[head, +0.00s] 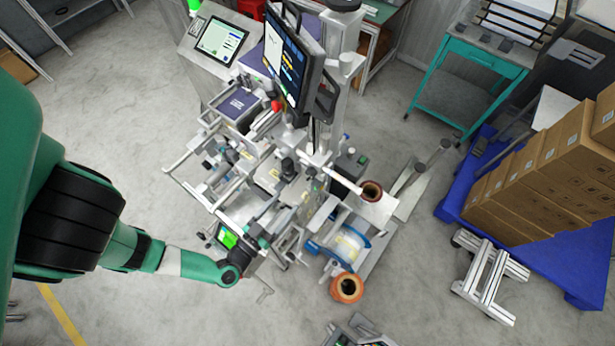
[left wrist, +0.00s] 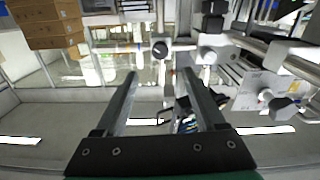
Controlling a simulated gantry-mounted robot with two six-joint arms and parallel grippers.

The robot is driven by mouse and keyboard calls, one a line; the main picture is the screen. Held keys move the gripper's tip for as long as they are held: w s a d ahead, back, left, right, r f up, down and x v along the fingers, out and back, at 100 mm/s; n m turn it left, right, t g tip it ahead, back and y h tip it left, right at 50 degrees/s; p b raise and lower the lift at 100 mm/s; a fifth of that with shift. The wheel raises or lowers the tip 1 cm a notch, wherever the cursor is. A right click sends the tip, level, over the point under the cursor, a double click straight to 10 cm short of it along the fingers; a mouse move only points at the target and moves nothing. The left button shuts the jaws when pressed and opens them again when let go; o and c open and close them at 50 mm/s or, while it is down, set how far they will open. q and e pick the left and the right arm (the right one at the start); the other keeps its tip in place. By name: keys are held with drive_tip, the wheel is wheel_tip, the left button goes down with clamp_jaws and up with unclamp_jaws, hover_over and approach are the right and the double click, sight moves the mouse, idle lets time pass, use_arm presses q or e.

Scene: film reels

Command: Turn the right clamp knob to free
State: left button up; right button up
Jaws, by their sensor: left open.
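My left gripper (head: 268,222) reaches the front of the metal reel machine (head: 270,180) in the head view. In the left wrist view the gripper (left wrist: 157,74) is open, with two dark parallel fingers and nothing between them. A dark round knob on a pale mount (left wrist: 160,48) shows just beyond the fingertips, near the middle of the gap and apart from them. A second dark knob (left wrist: 211,24) sits to its right, and a third (left wrist: 283,108) is farther right. I cannot tell for sure which is the right clamp knob. My right gripper is not in view.
A tilted monitor (head: 285,62) stands above the machine. A blue-rimmed reel (head: 345,245) and an orange-brown spool (head: 347,287) are at its right front. Cardboard boxes (head: 535,165) stand on a blue pallet at right. The floor left of the machine is clear.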

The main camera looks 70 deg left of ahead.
sight(309, 175)
use_arm(q)
drive_tip(key=b+x, duration=0.1)
drive_tip(key=x, duration=1)
drive_tip(key=shift+w+a, duration=0.2)
clamp_jaws()
